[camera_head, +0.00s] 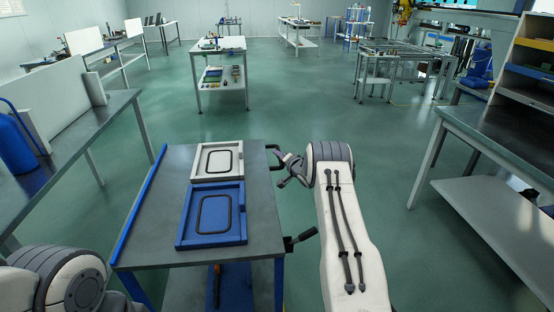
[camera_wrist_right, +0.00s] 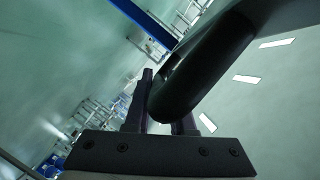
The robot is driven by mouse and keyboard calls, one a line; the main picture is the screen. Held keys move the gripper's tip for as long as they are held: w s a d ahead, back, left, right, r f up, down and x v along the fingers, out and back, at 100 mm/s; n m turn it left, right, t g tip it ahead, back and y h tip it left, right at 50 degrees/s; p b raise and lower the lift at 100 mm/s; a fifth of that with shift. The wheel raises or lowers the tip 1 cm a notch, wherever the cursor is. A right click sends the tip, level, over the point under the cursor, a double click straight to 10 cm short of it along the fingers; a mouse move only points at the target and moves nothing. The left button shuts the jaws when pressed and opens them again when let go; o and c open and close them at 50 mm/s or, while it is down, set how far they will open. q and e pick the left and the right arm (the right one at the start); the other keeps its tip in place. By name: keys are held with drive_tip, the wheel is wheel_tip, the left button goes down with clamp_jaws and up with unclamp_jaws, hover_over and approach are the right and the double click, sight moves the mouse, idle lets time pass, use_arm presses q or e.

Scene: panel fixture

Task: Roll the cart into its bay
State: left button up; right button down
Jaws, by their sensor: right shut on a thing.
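The cart (camera_head: 262,215) is a grey-topped table with blue legs in the middle foreground of the head view. It has black handles on its right side, a far one (camera_head: 273,148) and a near one (camera_head: 300,239). My right gripper (camera_head: 281,166) is at the far handle. In the right wrist view its fingers (camera_wrist_right: 163,105) are shut around a thick black handle bar (camera_wrist_right: 205,65). My left arm shows at the lower left of the head view, but its gripper is out of the frame. I cannot tell which spot is the bay.
A white panel (camera_head: 217,147) and a blue panel (camera_head: 240,199) lie on the cart, with a blue strip (camera_head: 140,205) along its left edge. A workbench (camera_head: 95,125) stands to the left and another (camera_head: 500,135) to the right. Floor beyond the cart is open.

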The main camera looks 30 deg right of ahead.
use_arm(q)
drive_tip(key=shift+w+a, duration=0.2)
drive_tip(key=shift+w, duration=0.25)
use_arm(e)
drive_tip(key=shift+w, duration=0.5)
drive_tip(key=shift+d, duration=0.15)
drive_tip(key=c, duration=0.8)
unclamp_jaws()
drive_tip(key=shift+o, duration=0.2)
drive_tip(key=shift+s, duration=0.1)
drive_tip(key=shift+s, duration=0.1)
use_arm(q)
drive_tip(key=shift+r, duration=0.2)
use_arm(e)
drive_tip(key=v, duration=1)
drive_tip(key=shift+s+r, duration=0.1)
